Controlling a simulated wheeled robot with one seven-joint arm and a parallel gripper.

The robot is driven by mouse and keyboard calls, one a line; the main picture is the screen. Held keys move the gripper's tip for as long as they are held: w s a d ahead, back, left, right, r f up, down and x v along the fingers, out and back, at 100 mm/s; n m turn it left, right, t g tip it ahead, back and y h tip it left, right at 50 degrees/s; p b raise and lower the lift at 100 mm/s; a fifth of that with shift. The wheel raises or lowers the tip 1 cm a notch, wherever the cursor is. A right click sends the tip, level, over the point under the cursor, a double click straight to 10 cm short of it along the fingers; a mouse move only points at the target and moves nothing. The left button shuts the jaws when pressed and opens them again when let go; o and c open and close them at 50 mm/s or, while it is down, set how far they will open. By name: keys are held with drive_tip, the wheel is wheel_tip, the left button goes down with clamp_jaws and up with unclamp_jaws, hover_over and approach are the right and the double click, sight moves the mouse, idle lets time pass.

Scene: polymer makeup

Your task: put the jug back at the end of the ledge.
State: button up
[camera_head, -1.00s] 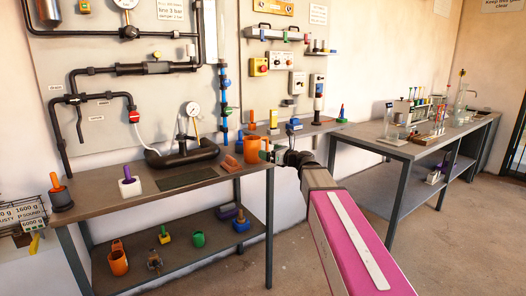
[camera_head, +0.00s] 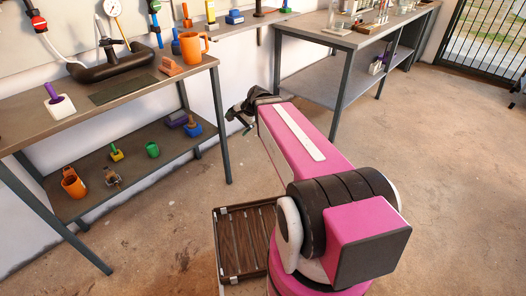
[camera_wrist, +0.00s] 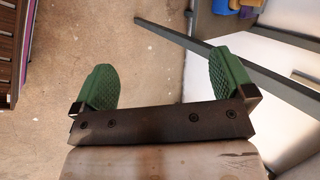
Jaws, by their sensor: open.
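An orange jug (camera_head: 191,48) stands upright, handle to the right, where the bench's back right corner meets the left end of the ledge (camera_head: 245,22). I cannot tell which of the two bears it. A second orange jug-like vessel (camera_head: 73,183) is on the bench's lower shelf. The jug does not show there.
The workbench (camera_head: 40,125) holds a purple-handled white block (camera_head: 58,104) and an orange block (camera_head: 173,66). Small tools stand along the ledge. A second table (camera_head: 310,40) is at the right. A slatted crate (camera_head: 245,240) is beside my base. Floor between is bare.

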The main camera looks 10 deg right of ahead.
drive_tip(key=s+d+f+n+g+h, duration=0.3)
drive_tip(key=s+d+f+n+h, duration=0.2)
drive_tip(key=s+d+f+n, duration=0.3)
drive_tip(key=s, duration=0.2)
drive_tip(key=shift+s+d+f+n+g+h, duration=0.15)
drive_tip(key=shift+s+d+n+g+h, duration=0.15)
drive_tip(key=shift+s+n+h, duration=0.1)
